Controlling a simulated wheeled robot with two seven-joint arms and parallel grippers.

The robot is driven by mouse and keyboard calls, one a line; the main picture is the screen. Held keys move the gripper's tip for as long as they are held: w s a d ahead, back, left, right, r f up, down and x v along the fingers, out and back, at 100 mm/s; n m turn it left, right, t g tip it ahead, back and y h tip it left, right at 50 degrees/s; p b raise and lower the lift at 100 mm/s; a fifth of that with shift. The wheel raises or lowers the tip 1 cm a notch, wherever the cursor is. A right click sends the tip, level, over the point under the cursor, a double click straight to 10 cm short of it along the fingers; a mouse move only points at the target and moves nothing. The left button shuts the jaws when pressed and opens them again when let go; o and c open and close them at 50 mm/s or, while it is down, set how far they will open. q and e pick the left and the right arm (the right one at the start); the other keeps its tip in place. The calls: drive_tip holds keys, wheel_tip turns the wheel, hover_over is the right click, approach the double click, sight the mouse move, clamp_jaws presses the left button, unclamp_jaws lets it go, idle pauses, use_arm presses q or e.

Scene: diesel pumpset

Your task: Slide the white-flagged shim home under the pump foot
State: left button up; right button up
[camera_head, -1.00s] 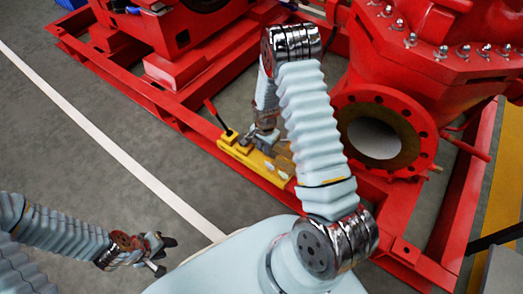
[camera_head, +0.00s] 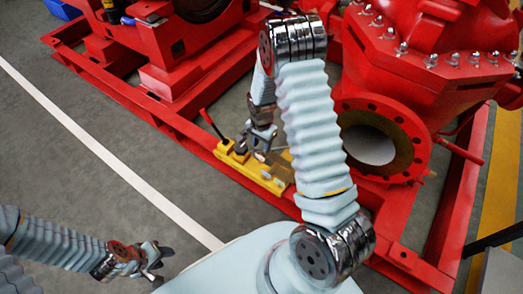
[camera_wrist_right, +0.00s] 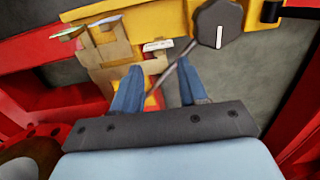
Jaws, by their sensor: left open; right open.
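In the right wrist view, a white flag (camera_wrist_right: 158,45) stands at the end of a tan shim (camera_wrist_right: 150,66), just beyond my right gripper (camera_wrist_right: 158,88). That gripper is open, its two blue-grey fingers apart, with nothing clearly held. A thin rod passes across the gap between the fingers, up to a dark knob (camera_wrist_right: 218,25) with a white mark. In the head view my right gripper (camera_head: 258,142) hangs over the yellow block (camera_head: 268,180) beside the red frame. The pump foot's gap cannot be made out. My left gripper (camera_head: 155,262) is open and empty, low at the left.
Two more tan pieces carry pale flags (camera_wrist_right: 70,33) and (camera_wrist_right: 108,22) at left in the wrist view. The red pump flange (camera_head: 405,130) stands right of my arm. Grey floor (camera_head: 95,190) is clear at left.

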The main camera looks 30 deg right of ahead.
wheel_tip(320, 180, up, 7)
drive_tip(key=shift+r+p, duration=0.15)
drive_tip(key=shift+p, duration=0.3)
drive_tip(key=s+a+f+n+y+p, duration=0.2)
drive_tip(key=s+a+f+n, duration=0.2)
drive_tip(key=s+a+n, duration=0.2)
drive_tip(key=s+a+f+n+y+p, duration=0.2)
drive_tip(key=s+a+f+n, duration=0.2)
drive_tip(key=s+a, duration=0.6)
drive_tip(key=a+n, duration=0.1)
drive_tip(key=a, duration=0.3)
drive_tip(key=shift+s+a+n+t, duration=0.2)
drive_tip(key=shift+a+n+t, duration=0.1)
drive_tip(key=shift+n+t, duration=0.1)
drive_tip(key=shift+d, duration=0.1)
